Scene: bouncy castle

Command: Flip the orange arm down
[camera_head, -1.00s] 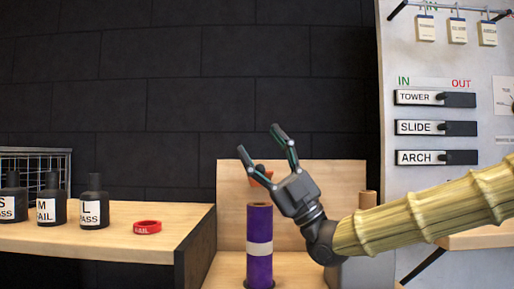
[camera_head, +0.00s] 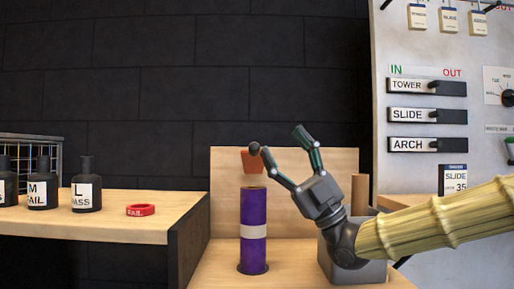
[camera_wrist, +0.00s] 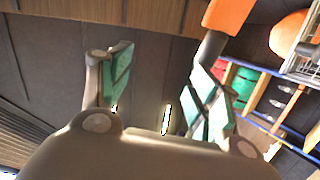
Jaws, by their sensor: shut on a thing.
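The orange arm (camera_head: 252,160) is a small orange piece with a dark round knob at its top, above and behind the purple post (camera_head: 253,228) in the head view. My gripper (camera_head: 283,143) is just right of it, pointing up-left. Its two fingers stand apart with nothing visible between them. The left fingertip is beside or touching the knob; I cannot tell which. In the wrist view, an orange block (camera_wrist: 228,14) with a grey rod shows at the upper right. The rod runs behind or against the right finger of my gripper (camera_wrist: 165,75).
A wooden back panel (camera_head: 325,170) stands behind the post. A grey bin (camera_head: 372,262) is below my wrist. At the left, a table (camera_head: 110,222) holds black bottles (camera_head: 87,185) and a red ring (camera_head: 141,210). A label board (camera_head: 420,165) is at the right.

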